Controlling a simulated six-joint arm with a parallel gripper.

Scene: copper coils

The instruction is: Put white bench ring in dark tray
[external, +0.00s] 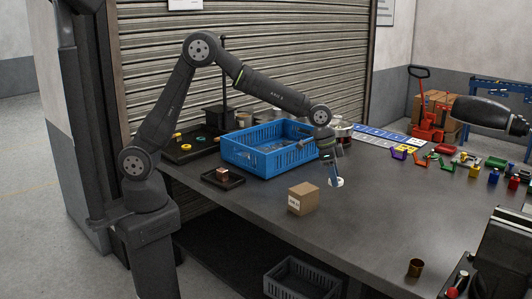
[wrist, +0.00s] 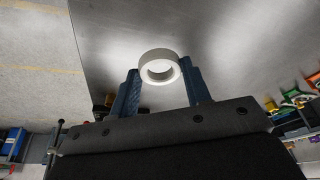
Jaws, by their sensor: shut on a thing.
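The white ring (external: 336,183) is held between the fingertips of my gripper (external: 333,176), above or at the bench top to the right of the cardboard box; the exact height is hard to tell. In the wrist view the ring (wrist: 147,58) sits between the two blue fingers (wrist: 163,82), its hole visible. A small dark tray (external: 234,184) holding a small brownish block lies at the front left of the bench. A larger dark tray (external: 178,158) with yellow and teal rings lies at the back left.
A blue crate (external: 262,163) stands between the dark trays and my gripper. A cardboard box (external: 304,199) stands left of the gripper. The bench's front middle is clear.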

